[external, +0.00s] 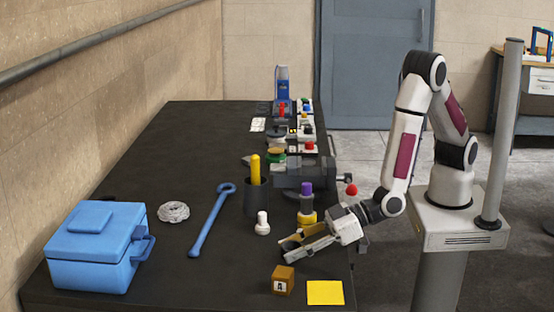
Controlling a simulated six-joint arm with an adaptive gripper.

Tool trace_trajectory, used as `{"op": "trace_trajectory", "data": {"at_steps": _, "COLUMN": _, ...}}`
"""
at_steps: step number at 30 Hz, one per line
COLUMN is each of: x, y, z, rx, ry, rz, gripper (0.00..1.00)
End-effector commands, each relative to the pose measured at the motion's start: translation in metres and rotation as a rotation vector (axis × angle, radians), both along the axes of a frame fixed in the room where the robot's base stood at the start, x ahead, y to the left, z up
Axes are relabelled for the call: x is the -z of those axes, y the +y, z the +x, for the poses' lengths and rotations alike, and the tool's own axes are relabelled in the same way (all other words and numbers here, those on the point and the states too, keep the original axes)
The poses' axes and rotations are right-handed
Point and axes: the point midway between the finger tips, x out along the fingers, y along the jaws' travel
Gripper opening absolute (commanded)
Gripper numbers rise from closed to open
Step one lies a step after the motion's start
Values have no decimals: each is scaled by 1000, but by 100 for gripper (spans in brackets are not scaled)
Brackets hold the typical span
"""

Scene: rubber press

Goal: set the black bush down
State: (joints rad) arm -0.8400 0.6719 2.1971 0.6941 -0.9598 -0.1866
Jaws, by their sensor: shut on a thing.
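My gripper (291,248) reaches in from the right, low over the near right part of the black bench (150,250). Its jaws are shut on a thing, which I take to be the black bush. The bush itself is not clearly made out, since it is small and dark against the black bench top and the fingers cover it. I cannot tell whether it touches the bench.
A wooden block (283,280) and a yellow square (325,292) lie in front of the gripper. A white peg-like piece (262,223), a dark cup (256,198) and a purple-topped stack (306,196) stand close behind. A blue wrench (211,220) and toolbox (95,250) are left.

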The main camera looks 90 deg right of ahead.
Motion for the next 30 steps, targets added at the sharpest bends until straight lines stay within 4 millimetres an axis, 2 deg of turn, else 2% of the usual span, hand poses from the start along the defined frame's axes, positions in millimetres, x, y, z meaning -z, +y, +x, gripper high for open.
{"op": "trace_trajectory", "data": {"at_steps": 1, "x": 1, "y": 0, "z": 0, "rx": 0, "ry": 0, "rz": 0, "gripper": 17}}
{"op": "trace_trajectory", "data": {"at_steps": 2, "x": 1, "y": 0, "z": 0, "rx": 0, "ry": 0, "rz": 0, "gripper": 38}}
{"op": "trace_trajectory", "data": {"at_steps": 3, "x": 1, "y": 0, "z": 0, "rx": 0, "ry": 0, "rz": 0, "gripper": 49}}
{"op": "trace_trajectory", "data": {"at_steps": 4, "x": 1, "y": 0, "z": 0, "rx": 0, "ry": 0, "rz": 0, "gripper": 52}}
{"op": "trace_trajectory", "data": {"at_steps": 20, "x": -3, "y": 0, "z": 0, "rx": 0, "ry": -1, "rz": 0, "gripper": 52}}
{"op": "trace_trajectory", "data": {"at_steps": 30, "x": -16, "y": -7, "z": -32, "rx": -2, "ry": -1, "rz": 1, "gripper": 52}}
